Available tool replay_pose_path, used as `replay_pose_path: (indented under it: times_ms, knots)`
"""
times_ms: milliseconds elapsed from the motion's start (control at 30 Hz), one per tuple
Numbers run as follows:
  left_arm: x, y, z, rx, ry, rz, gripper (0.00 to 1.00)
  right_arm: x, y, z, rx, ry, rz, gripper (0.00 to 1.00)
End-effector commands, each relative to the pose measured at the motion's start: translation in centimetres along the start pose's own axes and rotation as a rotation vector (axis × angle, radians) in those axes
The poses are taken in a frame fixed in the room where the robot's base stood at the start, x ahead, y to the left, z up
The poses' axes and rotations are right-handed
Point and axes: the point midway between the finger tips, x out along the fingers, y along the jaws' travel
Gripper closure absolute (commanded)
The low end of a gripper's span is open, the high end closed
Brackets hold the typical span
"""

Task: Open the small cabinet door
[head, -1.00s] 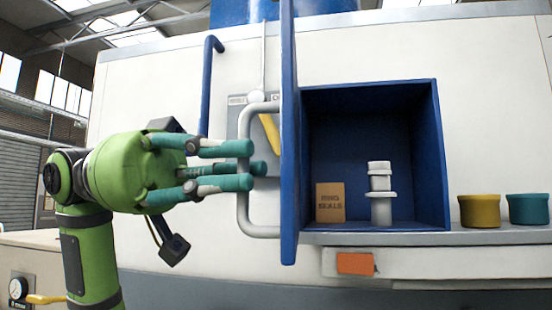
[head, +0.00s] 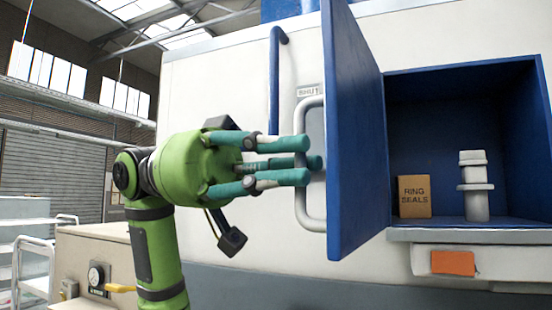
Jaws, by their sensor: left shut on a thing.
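The small cabinet's blue door (head: 352,130) stands open, swung out to the left of the cabinet opening, with its inner face towards me. The blue cabinet (head: 440,125) is open to view. The door's pale grey bar handle (head: 303,205) shows just left of the door's free edge. My left gripper (head: 305,162) has green housing and teal fingers. Its fingers reach the upright bar of the handle and are shut on it. My right gripper is not in view.
A brown "RING SEALS" box (head: 414,196) and a grey stepped part (head: 475,187) stand inside the cabinet. An orange tag (head: 453,263) is below it. A blue pipe (head: 275,80) runs up the white machine wall behind the handle.

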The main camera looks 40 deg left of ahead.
Motion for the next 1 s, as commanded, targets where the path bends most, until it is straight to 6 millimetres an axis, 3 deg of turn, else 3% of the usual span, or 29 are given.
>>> replay_pose_path:
  times_ms: [33, 67, 100, 567, 1000]
  knots:
    - [-0.1, -0.3, -0.4, -0.006, 0.013, -0.008, 0.76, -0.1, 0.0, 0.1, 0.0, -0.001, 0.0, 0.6]
    - [-0.1, -0.3, -0.4, -0.006, 0.013, -0.008, 0.64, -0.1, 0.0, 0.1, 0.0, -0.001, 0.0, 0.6]
    - [-0.1, -0.3, -0.3, -0.006, 0.012, -0.008, 0.6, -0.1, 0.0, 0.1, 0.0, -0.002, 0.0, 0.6]
    - [-0.8, -0.3, -0.2, -0.005, 0.007, -0.008, 0.6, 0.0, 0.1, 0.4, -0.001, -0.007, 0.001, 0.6]
    - [-9.4, 0.1, -0.2, -0.002, 0.011, -0.007, 0.6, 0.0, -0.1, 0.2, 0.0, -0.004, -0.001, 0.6]
